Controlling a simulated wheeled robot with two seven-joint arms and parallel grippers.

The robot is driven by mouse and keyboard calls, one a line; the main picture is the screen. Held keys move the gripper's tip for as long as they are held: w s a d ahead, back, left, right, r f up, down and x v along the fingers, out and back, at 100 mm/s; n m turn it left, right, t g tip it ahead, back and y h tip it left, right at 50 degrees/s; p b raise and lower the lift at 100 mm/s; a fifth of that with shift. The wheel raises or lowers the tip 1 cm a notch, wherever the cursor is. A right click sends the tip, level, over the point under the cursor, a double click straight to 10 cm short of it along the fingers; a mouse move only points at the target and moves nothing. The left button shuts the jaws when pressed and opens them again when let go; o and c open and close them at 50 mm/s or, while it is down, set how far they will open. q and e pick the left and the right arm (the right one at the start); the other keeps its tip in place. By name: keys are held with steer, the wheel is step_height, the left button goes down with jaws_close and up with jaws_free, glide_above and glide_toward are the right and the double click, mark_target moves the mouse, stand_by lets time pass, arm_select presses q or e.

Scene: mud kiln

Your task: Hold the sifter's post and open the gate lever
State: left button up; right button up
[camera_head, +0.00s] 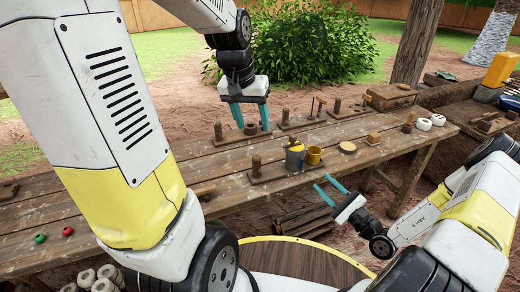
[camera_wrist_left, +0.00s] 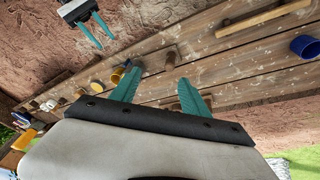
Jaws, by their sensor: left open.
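My left gripper (camera_head: 252,129) is open above the back of the workbench, fingers pointing down, at a wooden board with a post (camera_head: 218,131). A short round wooden piece (camera_head: 251,128) shows between its fingers in the head view. In the left wrist view its teal fingers (camera_wrist_left: 160,80) are apart with nothing held. Nearer the front edge, a board (camera_head: 275,177) carries a post (camera_head: 256,166), a grey can (camera_head: 295,158) and a yellow cup (camera_head: 314,156). I cannot tell which fixture is the sifter, nor make out a gate lever. My right gripper (camera_head: 325,182) is open, empty, off the bench's front edge.
More boards with posts (camera_head: 337,107) and a wooden box (camera_head: 391,96) stand toward the right. White rolls (camera_head: 424,124) sit at the bench's right end. Red (camera_head: 67,231) and green (camera_head: 40,238) knobs lie at left. A blue cup (camera_wrist_left: 306,46) shows in the wrist view.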

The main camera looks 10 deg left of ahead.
arm_select(q)
steer(key=g, duration=0.2)
glide_toward(257, 169)
steer(key=f, duration=0.1)
steer(key=w+f, duration=0.1)
steer(key=w+f+g+y, duration=0.1)
steer(key=shift+d, duration=0.25)
step_height(257, 169, down, 8)
steer(key=shift+w+f, duration=0.15)
steer(key=shift+f, duration=0.05)
jaws_close()
